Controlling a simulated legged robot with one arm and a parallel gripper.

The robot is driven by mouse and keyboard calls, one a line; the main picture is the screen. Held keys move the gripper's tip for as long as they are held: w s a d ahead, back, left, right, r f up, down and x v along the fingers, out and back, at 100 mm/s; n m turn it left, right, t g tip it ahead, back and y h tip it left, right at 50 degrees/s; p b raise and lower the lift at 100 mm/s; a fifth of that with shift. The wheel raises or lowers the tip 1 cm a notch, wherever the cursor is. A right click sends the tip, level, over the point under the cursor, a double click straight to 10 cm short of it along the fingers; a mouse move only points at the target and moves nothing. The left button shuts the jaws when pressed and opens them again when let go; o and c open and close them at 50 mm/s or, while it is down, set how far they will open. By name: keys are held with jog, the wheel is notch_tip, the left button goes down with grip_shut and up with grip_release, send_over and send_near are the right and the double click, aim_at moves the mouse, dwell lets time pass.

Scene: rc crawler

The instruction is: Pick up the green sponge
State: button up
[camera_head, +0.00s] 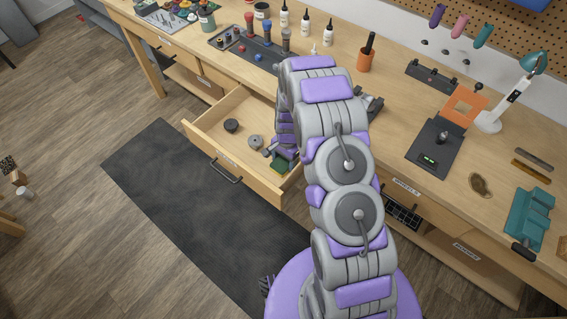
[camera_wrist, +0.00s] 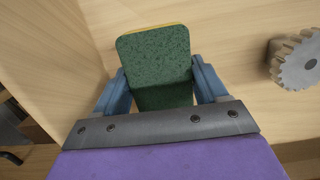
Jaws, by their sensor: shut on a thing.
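The green sponge (camera_wrist: 157,62) is between the two blue fingers of my gripper (camera_wrist: 161,90) in the wrist view. It has a dark green speckled face and a thin yellow edge along its top. My gripper is shut on it, one finger at each side. In the head view the sponge (camera_head: 279,167) shows small at the right end of the open drawer (camera_head: 204,146), partly hidden by my arm. I cannot tell whether it touches the drawer floor.
A grey gear (camera_wrist: 297,62) lies right of the sponge in the wrist view. A dark round part (camera_head: 231,125) and another gear (camera_head: 255,142) lie in the drawer. Drawer walls stand close around my gripper. The workbench (camera_head: 395,110) above holds a tray, bottles and tools.

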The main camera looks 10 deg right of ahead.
aim_at(284, 161)
notch_tip(284, 161, up, 10)
jog(key=shift+p, duration=0.85)
